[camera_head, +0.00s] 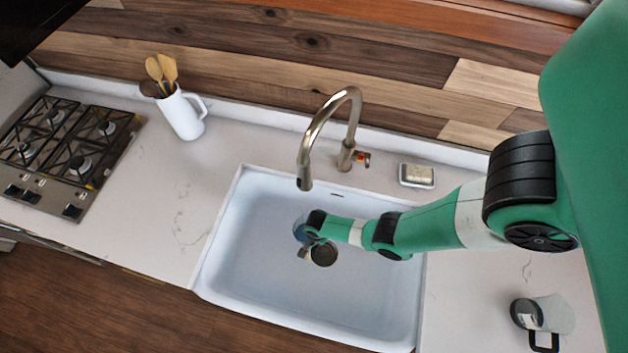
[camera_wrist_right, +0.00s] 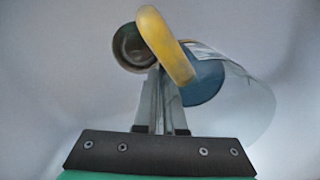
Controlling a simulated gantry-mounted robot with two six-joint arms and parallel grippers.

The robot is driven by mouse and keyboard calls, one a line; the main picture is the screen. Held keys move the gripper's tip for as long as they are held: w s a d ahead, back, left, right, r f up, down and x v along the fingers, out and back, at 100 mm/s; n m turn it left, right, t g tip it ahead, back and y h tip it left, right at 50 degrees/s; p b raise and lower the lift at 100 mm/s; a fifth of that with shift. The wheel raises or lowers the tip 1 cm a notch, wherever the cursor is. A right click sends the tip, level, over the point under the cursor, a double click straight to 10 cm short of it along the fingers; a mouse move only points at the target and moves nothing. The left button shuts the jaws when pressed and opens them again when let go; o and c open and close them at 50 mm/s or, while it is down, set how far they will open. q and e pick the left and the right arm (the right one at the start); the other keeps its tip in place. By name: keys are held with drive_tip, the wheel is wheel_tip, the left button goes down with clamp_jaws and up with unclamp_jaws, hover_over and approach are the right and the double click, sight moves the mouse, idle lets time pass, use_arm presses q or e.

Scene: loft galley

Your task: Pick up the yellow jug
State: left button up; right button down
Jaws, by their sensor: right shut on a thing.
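The yellow jug lies in the sink. In the right wrist view its curved yellow handle (camera_wrist_right: 165,45) stands at the fingertips, with a blue part and a clear, glass-like body reaching right. In the head view only a small blue part of the jug (camera_head: 299,230) shows beside my right gripper (camera_head: 305,251); the rest is hidden behind the wrist. My right gripper also shows in the wrist view (camera_wrist_right: 165,80), with its fingers close together and shut on the jug at the handle. My left gripper is not in view.
The white sink (camera_head: 235,265) has a round drain (camera_head: 323,254) near the gripper. A tall faucet (camera_head: 350,125) arches over its back edge. A soap dish (camera_head: 416,175), a white utensil jug (camera_head: 181,114), a grey-white pitcher (camera_head: 550,312) and a gas hob (camera_head: 65,150) stand around it.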

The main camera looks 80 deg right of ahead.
drive_tip(key=s+a+r+p, duration=0.3)
drive_tip(key=a+r, duration=0.1)
drive_tip(key=a, duration=0.4)
drive_tip(key=shift+a+p, duration=0.25)
drive_tip(key=shift+p, duration=0.1)
drive_tip(key=shift+s, duration=0.1)
